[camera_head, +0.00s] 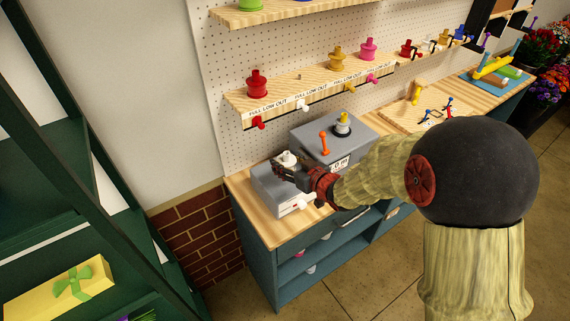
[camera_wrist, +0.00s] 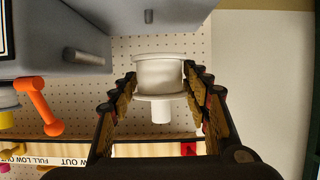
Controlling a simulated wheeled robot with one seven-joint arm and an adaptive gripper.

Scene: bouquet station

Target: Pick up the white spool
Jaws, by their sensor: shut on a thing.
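The white spool (camera_head: 289,157) is at my gripper, over the low grey box at the left end of the bench. In the wrist view the white spool (camera_wrist: 160,76) sits between the two fingers, with its flanges and a narrow stem showing. My gripper (camera_head: 284,167) is shut on it, one finger touching each side. The wrist view shows my gripper (camera_wrist: 161,82) with the pegboard behind. I cannot tell whether the spool touches the grey box.
The low grey box (camera_head: 266,192) has a white knob (camera_head: 306,201) in front. A larger grey box (camera_head: 352,138) beside it carries an orange lever (camera_head: 324,143) and a yellow-and-white spool (camera_head: 342,124). A shelf (camera_head: 286,101) with coloured spools hangs above.

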